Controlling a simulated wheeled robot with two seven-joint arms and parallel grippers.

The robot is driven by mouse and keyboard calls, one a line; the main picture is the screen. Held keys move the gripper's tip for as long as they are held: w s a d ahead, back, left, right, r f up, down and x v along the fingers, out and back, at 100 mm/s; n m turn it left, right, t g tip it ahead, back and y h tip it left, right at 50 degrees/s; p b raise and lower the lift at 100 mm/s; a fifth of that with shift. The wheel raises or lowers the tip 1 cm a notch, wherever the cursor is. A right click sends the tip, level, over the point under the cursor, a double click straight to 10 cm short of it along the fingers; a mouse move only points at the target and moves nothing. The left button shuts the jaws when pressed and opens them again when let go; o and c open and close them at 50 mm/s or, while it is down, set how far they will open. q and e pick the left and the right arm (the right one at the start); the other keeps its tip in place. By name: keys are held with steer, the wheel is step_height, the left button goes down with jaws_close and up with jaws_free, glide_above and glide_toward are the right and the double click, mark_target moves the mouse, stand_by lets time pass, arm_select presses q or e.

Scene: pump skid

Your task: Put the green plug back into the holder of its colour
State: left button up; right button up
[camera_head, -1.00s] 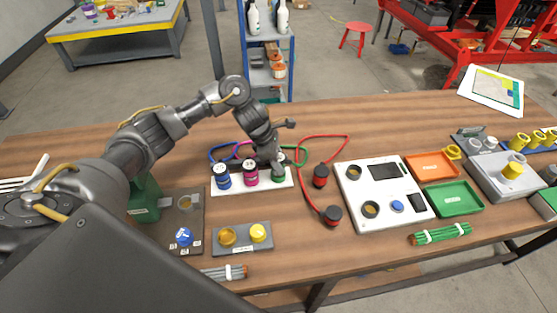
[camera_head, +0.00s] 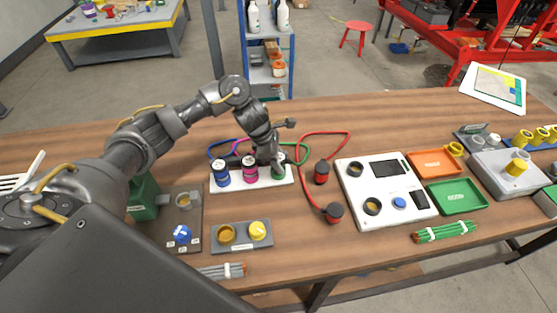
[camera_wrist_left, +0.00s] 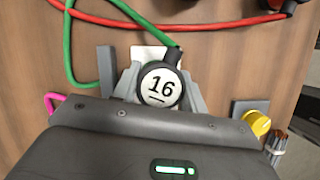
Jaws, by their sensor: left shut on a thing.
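The green plug (camera_head: 278,172), on a green cable, is at the right end of a white rack (camera_head: 240,186). My left gripper (camera_head: 276,160) is shut on it from above. In the left wrist view the plug (camera_wrist_left: 160,87) shows a round white top marked 16, with a grey finger of my gripper (camera_wrist_left: 161,90) on each side. The plug's lower end and the spot under it are hidden, so I cannot tell whether it is seated. A blue plug (camera_head: 222,176) and a magenta plug (camera_head: 250,169) stand upright in the rack to its left. My right gripper is not in view.
Beyond are a white panel (camera_head: 375,213), an orange tray (camera_head: 435,163) and a green tray (camera_head: 458,197). A grey block with yellow parts (camera_head: 242,235) sits in front.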

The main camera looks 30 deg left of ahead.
arm_select(q)
steer(key=o, duration=1.3)
steer(key=shift+c, duration=0.2)
steer(key=v, duration=1)
steer(key=shift+r, duration=0.35)
steer(key=shift+s+a, duration=0.15)
